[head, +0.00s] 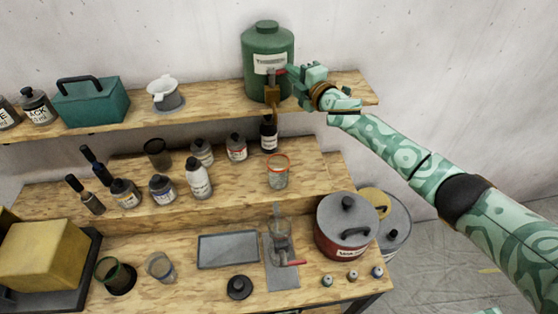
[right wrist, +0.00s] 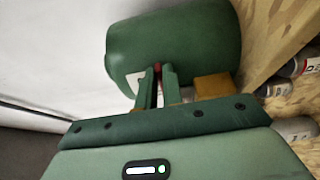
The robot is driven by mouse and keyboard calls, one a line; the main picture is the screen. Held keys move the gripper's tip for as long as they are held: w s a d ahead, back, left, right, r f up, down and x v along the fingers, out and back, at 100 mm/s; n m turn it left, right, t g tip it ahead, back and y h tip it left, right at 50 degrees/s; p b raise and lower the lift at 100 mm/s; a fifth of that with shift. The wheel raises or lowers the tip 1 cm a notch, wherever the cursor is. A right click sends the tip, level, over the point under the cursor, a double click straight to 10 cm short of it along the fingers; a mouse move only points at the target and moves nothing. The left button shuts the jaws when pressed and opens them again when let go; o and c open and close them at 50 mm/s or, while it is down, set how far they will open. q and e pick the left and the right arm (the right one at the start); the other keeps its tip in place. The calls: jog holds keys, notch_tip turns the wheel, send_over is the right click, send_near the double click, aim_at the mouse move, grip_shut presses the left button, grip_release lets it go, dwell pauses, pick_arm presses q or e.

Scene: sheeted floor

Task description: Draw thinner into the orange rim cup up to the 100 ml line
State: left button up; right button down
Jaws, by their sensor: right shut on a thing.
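The green thinner can (head: 268,50) stands on the upper shelf with a pale label and a tap low on its front. My right gripper (head: 284,74) is at the tap, shut on its red handle (head: 278,71). In the right wrist view, the fingers (right wrist: 157,76) close on the red handle (right wrist: 157,68) in front of the can (right wrist: 180,40). The orange rim cup (head: 278,178) is clear and stands upright on the step below the tap. I cannot make out its liquid level or any stream.
A dark bottle (head: 269,134) stands just behind the cup, with several other bottles to its left. A stirrer stand (head: 280,240), a grey tray (head: 228,250) and a red pot (head: 345,230) sit on the bench below. The step right of the cup is clear.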

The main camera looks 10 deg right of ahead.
jog(key=shift+s+a+r+m+h, duration=0.15)
jog(key=shift+s+a+m+h, duration=0.15)
jog(key=shift+m+h, duration=0.1)
jog(key=shift+s+a+m+t+h+p, duration=0.1)
jog(key=shift+s+m+t+h+p, duration=0.1)
jog(key=shift+m+t+h+p, duration=0.45)
jog(key=c, duration=1.8)
grip_release()
jog(key=shift+h+b, duration=0.25)
jog(key=shift+b, duration=0.05)
jog(key=o, duration=0.3)
jog(key=shift+a, duration=0.2)
jog(key=shift+o, duration=0.2)
jog(key=b+v, duration=0.1)
jog(key=v, duration=1.5)
jog(key=shift+s+r, duration=0.15)
jog(key=shift+s, duration=0.05)
